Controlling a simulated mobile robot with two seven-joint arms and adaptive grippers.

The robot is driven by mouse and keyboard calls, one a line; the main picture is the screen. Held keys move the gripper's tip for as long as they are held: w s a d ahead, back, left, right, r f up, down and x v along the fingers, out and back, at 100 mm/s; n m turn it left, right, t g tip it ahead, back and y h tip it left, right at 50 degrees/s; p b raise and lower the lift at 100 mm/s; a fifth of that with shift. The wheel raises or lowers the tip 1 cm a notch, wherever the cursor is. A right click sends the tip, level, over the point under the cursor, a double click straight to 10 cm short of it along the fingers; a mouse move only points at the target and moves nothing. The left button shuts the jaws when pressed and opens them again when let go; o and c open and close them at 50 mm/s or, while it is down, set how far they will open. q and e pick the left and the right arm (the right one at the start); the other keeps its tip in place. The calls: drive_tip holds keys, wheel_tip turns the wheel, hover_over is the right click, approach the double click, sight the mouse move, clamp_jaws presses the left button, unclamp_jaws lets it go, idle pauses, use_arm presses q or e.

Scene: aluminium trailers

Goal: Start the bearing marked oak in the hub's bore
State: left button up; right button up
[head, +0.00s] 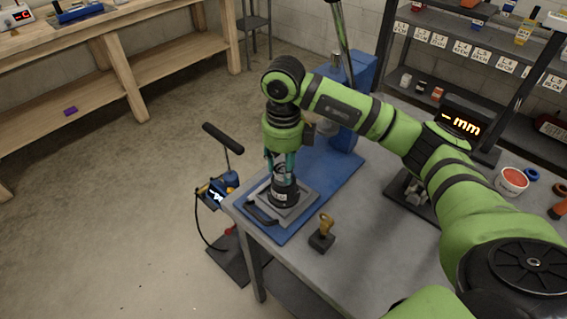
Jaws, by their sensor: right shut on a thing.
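My right gripper (280,176) points straight down over the near left corner of the workbench. Its fingers are shut on a small metallic ring, seemingly the bearing (279,171), mostly hidden between them. No oak mark can be read on it. Directly below stands a dark round hub (284,197) with a pale label, upright on a grey plate with a handle (296,213). The ring is at the hub's top; whether it touches or sits in the bore is hidden. My left gripper is not in view.
The plate lies on a blue base (335,178) on the workbench (345,262). A small brass-topped tool (323,233) stands close on the right. A pump with a long handle (224,140) stands left.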

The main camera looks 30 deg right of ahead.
sight(283, 168)
drive_tip(key=shift+f+b, duration=0.6)
drive_tip(key=shift+f, duration=0.25)
drive_tip(key=o, duration=1.3)
drive_tip(key=shift+r, duration=0.1)
wheel_tip(283, 168, up, 8)
drive_tip(key=shift+f, duration=0.25)
drive_tip(key=shift+f, duration=0.1)
